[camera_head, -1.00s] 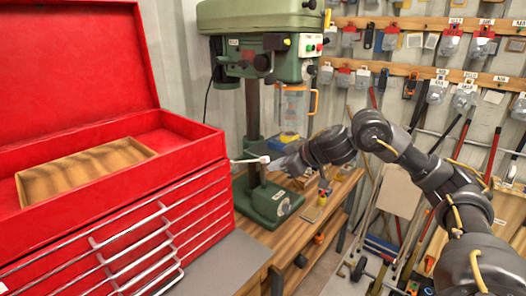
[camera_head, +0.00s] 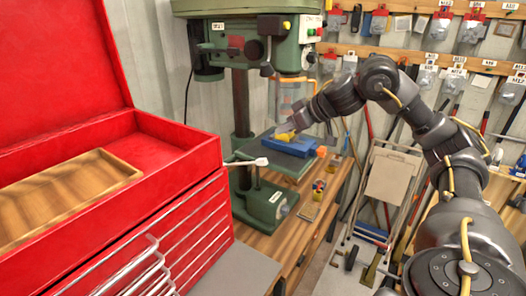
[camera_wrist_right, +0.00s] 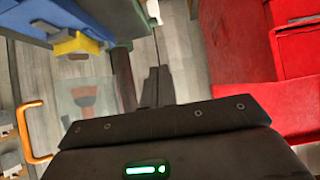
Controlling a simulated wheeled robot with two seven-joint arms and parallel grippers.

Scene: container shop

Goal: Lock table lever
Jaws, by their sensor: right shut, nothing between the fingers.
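A blue vise (camera_head: 297,147) with a yellow part lies on the table just below the gripper. My left gripper is not in view.
The open red tool chest (camera_head: 190,175) stands close on the left, with a wooden tray (camera_head: 65,195) inside. The clear guard (camera_head: 287,97) of the press hangs near the gripper. Tools hang on the back wall. The wooden bench (camera_head: 310,228) lies below.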

